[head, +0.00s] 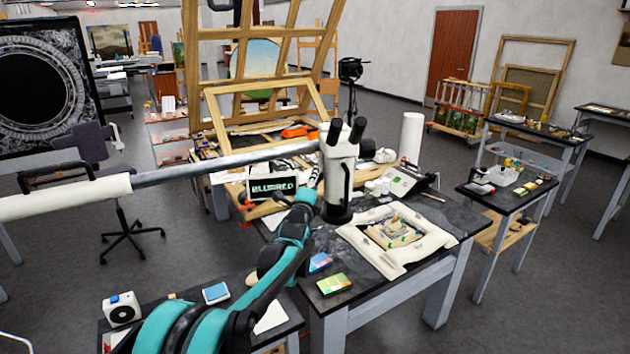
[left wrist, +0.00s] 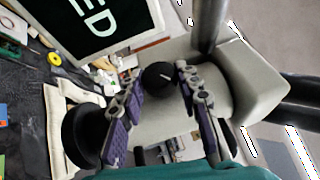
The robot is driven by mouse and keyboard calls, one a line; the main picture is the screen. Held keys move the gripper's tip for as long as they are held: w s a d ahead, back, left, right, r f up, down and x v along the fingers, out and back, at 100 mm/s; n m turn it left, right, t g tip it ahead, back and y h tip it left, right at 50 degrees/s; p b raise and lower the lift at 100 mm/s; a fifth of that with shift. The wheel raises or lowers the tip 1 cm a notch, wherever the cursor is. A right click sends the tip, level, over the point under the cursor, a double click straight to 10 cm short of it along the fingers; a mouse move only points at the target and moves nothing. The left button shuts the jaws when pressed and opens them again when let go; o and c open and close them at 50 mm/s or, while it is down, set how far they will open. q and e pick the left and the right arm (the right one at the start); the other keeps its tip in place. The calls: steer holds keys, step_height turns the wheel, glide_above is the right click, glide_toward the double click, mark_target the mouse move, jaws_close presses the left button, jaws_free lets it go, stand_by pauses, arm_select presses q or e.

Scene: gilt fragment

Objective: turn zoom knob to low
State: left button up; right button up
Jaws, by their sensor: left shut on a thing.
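The microscope (head: 338,170) is white with black eyepieces and stands upright on the dark table. In the left wrist view its pale body (left wrist: 240,80) lies right behind the fingers. The zoom knob (left wrist: 160,75) is a black round knob with a short white mark on its face. My left gripper (left wrist: 161,82) has its two fingers on either side of the knob and is shut on it. In the head view the left gripper (head: 306,196) reaches the left side of the microscope, and the knob is hidden there. My right gripper is not in view.
A small screen (head: 273,187) reading "BLURRED" is beside the microscope, close to my left arm. A cream padded frame holding a gilt fragment (head: 398,232) lies to the right. Colored packets (head: 334,284) lie at the table's front edge. A long boom crosses from the left.

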arm_select(q)
steer(key=g+p, duration=0.1)
steer(key=n+p, duration=0.1)
steer(key=shift+a+r+g+y+p, duration=0.1)
steer(key=shift+r+g+y+p, duration=0.2)
steer(key=shift+g+p, duration=0.1)
steer(key=shift+r+g+p, duration=0.15)
steer(key=shift+g+p, duration=0.65)
steer(key=shift+n+g+p, duration=0.5)
steer(key=shift+g+p, duration=0.4)
steer(key=shift+p, duration=0.15)
steer(key=shift+g+p, duration=0.6)
steer(key=shift+p, duration=0.05)
steer(key=o, duration=1.2)
steer(key=shift+w, duration=0.1)
steer(key=shift+c, duration=0.2)
